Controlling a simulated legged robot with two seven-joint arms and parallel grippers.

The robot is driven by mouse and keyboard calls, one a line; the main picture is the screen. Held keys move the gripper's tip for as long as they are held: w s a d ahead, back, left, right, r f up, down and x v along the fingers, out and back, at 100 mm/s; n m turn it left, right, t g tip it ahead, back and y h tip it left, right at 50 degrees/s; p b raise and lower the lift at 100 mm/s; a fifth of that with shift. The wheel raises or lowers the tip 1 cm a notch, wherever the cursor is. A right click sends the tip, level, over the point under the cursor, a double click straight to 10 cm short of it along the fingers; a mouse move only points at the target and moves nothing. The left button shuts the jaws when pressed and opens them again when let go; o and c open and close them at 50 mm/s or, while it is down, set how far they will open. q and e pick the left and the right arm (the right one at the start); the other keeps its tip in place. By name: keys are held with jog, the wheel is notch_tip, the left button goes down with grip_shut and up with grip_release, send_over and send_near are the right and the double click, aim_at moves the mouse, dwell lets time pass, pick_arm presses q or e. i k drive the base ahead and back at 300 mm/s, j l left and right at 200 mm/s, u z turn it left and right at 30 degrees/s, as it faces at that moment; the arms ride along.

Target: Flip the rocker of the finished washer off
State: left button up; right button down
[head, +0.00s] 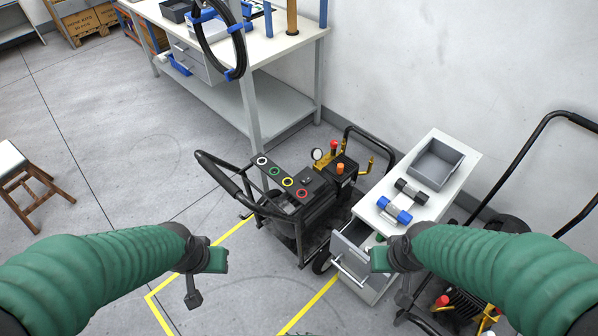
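A black wheeled washer (322,208) stands in the middle, with a push handle at its left and a red knob, an orange knob and a gauge at its back. Its sloped panel carries white, green, yellow and red rings; a small dark part (308,181) on its top may be the rocker, but its position is too small to read. A second washer (463,302) is partly visible at the lower right, behind my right arm. My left gripper (205,280) and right gripper (390,277) hang apart in front of the middle washer. I cannot tell whether their fingers are open.
A white drawer cabinet (450,190) stands right of the middle washer, its top drawer pulled out near my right gripper. A grey bin (436,164) and two cylindrical parts lie on it. A workbench (270,48) stands behind. A stool (22,180) is at left. Floor at left is mostly clear.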

aim_at(308, 181)
jog(key=i+j, duration=0.5)
jog(key=i+j+u, duration=0.1)
jog(key=i+j, duration=0.4)
jog(key=i, duration=0.15)
